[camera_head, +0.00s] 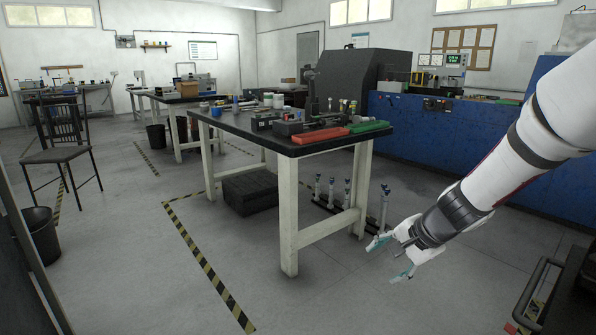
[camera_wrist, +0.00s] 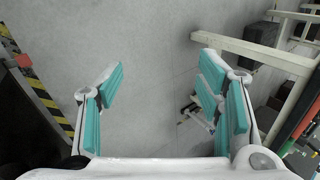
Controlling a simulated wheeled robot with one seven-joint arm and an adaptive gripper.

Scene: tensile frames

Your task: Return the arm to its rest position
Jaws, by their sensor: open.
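My arm (camera_head: 540,140) is white with dark joint bands and comes in from the right in the head view, reaching down and to the left. My gripper (camera_head: 390,258) hangs over the floor to the right of the near workbench. In the wrist view my gripper (camera_wrist: 160,95) is open, with its teal finger pads wide apart. Only bare grey floor shows between the fingers, and nothing is held.
The near workbench (camera_head: 280,148) has a black top with a red tray (camera_head: 320,136) and a green tray (camera_head: 368,128). Upright metal pieces (camera_head: 347,192) stand beneath it. A blue machine (camera_head: 430,140) lines the back right. A dark cart (camera_head: 570,290) stands at the lower right.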

